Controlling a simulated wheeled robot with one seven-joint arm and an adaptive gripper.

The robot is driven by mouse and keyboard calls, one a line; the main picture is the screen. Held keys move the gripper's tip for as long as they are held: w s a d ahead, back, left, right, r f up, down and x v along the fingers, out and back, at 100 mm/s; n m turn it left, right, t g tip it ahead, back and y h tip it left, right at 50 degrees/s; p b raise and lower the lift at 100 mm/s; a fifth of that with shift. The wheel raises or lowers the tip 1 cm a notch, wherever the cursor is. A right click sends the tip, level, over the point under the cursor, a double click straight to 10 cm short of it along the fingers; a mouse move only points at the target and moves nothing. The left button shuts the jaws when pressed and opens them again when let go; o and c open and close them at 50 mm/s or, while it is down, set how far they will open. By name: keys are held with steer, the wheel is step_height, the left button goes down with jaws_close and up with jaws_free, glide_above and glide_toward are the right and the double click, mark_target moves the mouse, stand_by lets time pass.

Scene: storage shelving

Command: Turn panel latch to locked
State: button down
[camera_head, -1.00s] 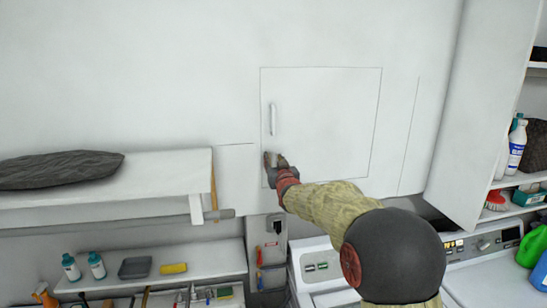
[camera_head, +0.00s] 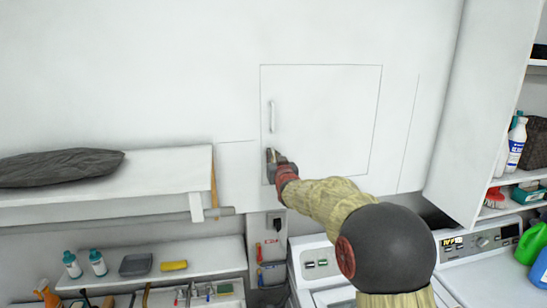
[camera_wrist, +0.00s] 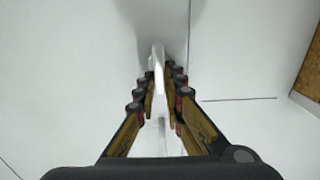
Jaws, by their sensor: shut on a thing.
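The square white panel door (camera_head: 335,110) is flush in the white wall, outlined by a thin seam. A slim upright handle (camera_head: 272,116) is on its left side. My gripper (camera_head: 273,157) is at the door's lower left, just below the handle. In the wrist view my gripper (camera_wrist: 159,78) has its two fingers closed on a slim pale bar, the panel latch (camera_wrist: 158,57), which stands out between the fingertips. In the head view the fingers hide the latch, so its turn angle cannot be told.
A white shelf (camera_head: 160,180) with a dark folded cloth (camera_head: 62,169) is at the left. Below it, a lower shelf (camera_head: 215,262) holds bottles and a tray. A washing machine (camera_head: 317,250) stands under the panel.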

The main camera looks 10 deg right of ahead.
steer(key=shift+f+m+b, duration=0.1)
steer(key=shift+m+b, duration=0.2)
steer(key=shift+b, duration=0.35)
steer(key=shift+d+f+m+b, duration=0.25)
steer(key=shift+m+b, duration=1.25)
steer(key=shift+m, duration=1.35)
steer(key=shift+d+f+m+b, duration=0.3)
steer(key=shift+m+b, duration=1.25)
steer(key=shift+m, duration=1.35)
steer(key=shift+d+f+m+b, duration=0.25)
steer(key=shift+m+b, duration=1.25)
steer(key=shift+m, duration=1.35)
steer(key=c, duration=2)
jaws_free()
steer(key=shift+o, duration=0.5)
steer(key=shift+s+r, duration=0.1)
